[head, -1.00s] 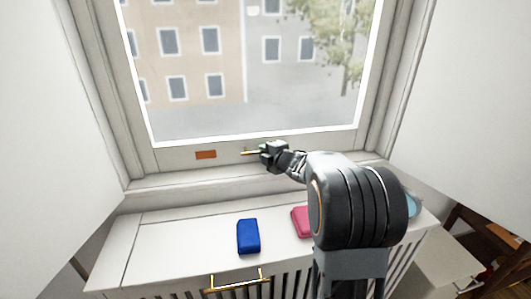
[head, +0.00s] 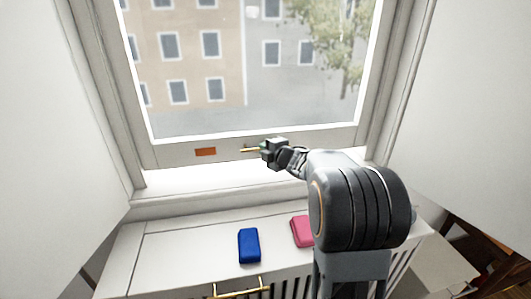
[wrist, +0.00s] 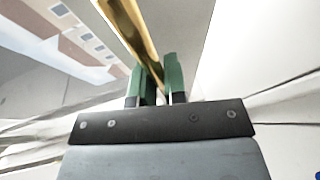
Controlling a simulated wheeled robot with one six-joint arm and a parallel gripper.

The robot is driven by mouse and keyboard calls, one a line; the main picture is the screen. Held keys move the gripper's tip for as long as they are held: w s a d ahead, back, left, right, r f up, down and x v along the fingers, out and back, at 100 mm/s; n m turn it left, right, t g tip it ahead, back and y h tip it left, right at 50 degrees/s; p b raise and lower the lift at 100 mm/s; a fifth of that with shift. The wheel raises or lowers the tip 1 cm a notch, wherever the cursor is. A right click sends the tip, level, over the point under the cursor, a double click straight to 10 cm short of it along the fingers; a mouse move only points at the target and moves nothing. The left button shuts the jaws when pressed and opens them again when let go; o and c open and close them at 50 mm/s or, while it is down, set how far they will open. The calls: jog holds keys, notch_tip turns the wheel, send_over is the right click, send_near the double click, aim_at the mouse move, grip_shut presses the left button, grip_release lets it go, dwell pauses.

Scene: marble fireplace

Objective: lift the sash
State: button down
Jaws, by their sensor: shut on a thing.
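The window sash (head: 175,155) is a pale frame around a large pane, with a small orange-brown plate (head: 205,152) on its bottom rail. A bright gap shows between the bottom rail and the sill (head: 160,204), so the sash stands slightly raised. My gripper (head: 264,150) is at the middle of the rail, shut on the gold sash handle (head: 248,149). In the wrist view the gold bar (wrist: 128,22) runs between the green finger pads of my gripper (wrist: 160,80). Part of the rail is hidden behind my arm.
A blue item (head: 249,245) and a pink item (head: 302,231) lie on the white cabinet top (head: 180,245) below the window. The cabinet has a gold handle (head: 238,292). White panels flank the window on both sides. Brown wooden furniture stands at lower right.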

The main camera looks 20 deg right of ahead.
aim_at(265, 43)
notch_tip(265, 43, up, 33)
jog(key=p, duration=2.5)
jog(key=shift+f, duration=0.1)
jog(key=c, duration=1.2)
grip_release()
jog(key=shift+f, duration=0.1)
jog(key=b+v, duration=0.1)
jog(key=v, duration=1.3)
jog(key=shift+w+f, duration=0.1)
